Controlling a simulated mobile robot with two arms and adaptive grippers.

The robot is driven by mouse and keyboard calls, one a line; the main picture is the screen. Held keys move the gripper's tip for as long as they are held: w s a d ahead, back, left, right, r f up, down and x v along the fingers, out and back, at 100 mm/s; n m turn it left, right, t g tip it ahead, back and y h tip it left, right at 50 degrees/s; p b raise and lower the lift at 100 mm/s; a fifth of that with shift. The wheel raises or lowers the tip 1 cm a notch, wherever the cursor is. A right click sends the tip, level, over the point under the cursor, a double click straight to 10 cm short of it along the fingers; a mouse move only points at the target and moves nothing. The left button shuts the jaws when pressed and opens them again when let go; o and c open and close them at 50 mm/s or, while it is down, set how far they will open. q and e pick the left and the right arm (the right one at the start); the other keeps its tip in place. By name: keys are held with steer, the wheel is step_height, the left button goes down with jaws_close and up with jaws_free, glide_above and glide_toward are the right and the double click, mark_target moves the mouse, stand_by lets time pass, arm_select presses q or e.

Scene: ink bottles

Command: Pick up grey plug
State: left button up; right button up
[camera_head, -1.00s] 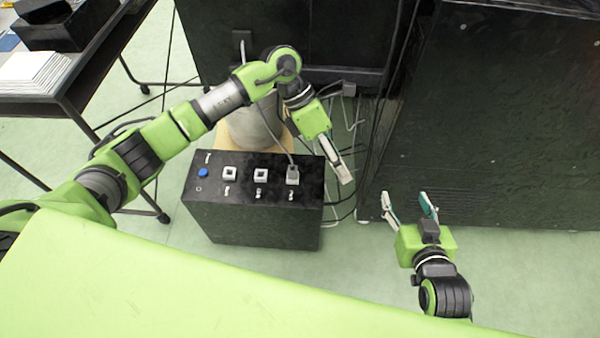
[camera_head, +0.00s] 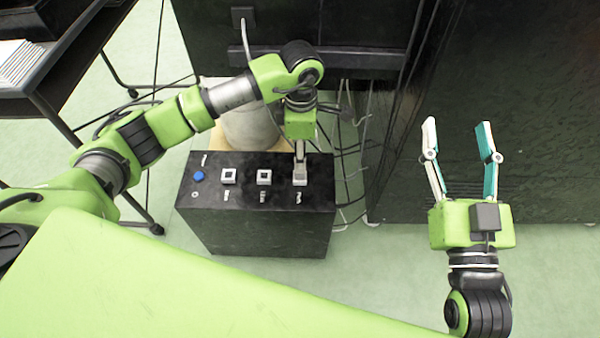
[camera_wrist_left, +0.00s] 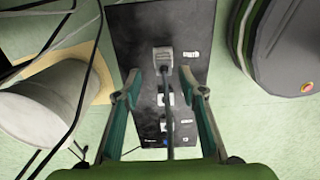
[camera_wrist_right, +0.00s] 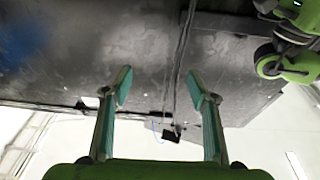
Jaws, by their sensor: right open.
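The grey plug (camera_head: 299,180) sits in the rightmost socket on top of the black box (camera_head: 255,222). It also shows in the left wrist view (camera_wrist_left: 163,54), with a dark cable running from it toward the gripper. My left gripper (camera_wrist_left: 158,77) is open. Its fingers lie on either side of the cable, with the plug just beyond the tips; contact cannot be told. In the head view the left gripper (camera_head: 300,158) points down over the plug. My right gripper (camera_head: 457,123) is open and empty, right of the box; its fingers also show in the right wrist view (camera_wrist_right: 159,82).
The box top has a blue button (camera_head: 198,176) and two other square sockets (camera_head: 228,176). A whitish bucket (camera_head: 250,128) stands behind the box. Loose cables hang beside it. A large dark cabinet (camera_head: 540,90) fills the right; a dark table (camera_head: 60,85) stands left.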

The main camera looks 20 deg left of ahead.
arm_select(q)
steer(key=shift+f, duration=0.35)
steer(key=f, duration=0.1)
steer(key=f+b, duration=0.1)
steer(key=f, duration=0.1)
steer(key=f+b, duration=0.1)
steer(key=shift+s+f, duration=0.3)
steer(key=shift+f, duration=0.15)
jaws_close()
arm_select(e)
steer(key=s+r+t+y, duration=0.1)
steer(key=s+r+t, duration=0.3)
steer(key=r, duration=0.5)
steer(key=shift+s+t+y, duration=0.4)
steer(key=shift+t, duration=0.3)
